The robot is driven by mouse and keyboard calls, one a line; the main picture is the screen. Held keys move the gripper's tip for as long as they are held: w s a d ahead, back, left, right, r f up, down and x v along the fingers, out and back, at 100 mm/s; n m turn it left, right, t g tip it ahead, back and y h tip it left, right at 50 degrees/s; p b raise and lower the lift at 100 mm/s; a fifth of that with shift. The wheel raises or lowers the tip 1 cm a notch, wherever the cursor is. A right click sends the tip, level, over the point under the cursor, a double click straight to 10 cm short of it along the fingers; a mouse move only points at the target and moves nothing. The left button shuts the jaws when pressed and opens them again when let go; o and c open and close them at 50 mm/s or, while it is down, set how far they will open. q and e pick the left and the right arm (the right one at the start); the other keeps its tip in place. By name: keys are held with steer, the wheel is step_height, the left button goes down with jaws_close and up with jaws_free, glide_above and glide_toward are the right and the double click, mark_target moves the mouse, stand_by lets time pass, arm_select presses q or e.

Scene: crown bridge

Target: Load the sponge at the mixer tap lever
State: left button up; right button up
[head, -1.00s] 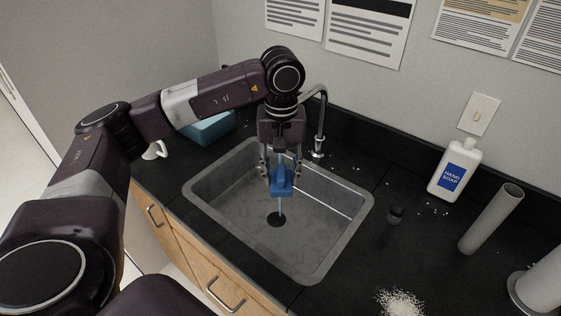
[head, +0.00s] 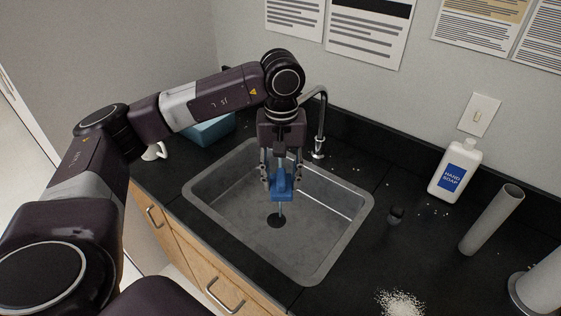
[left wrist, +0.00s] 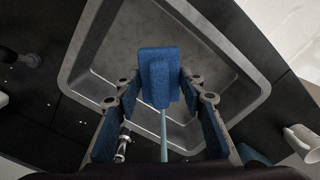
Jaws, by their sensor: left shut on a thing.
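My left gripper (head: 280,184) points down over the sink (head: 236,232) and is shut on the blue sponge (head: 281,189). In the left wrist view the sponge (left wrist: 159,72) sits between the fingertips. My right gripper is out of view.
A blue box (head: 210,130) and white mug (head: 154,151) are at left. White grains (head: 400,303) lie on the front counter.

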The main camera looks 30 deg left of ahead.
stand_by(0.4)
arm_select(q)
steer(key=shift+s+d+r+p, duration=0.4)
steer(key=shift+s+d+r, duration=0.35)
steer(key=shift+s+r, duration=0.3)
steer(key=shift+s+d+r+p, duration=0.4)
steer(key=shift+s+d+r, duration=0.3)
steer(key=shift+s+r, duration=0.3)
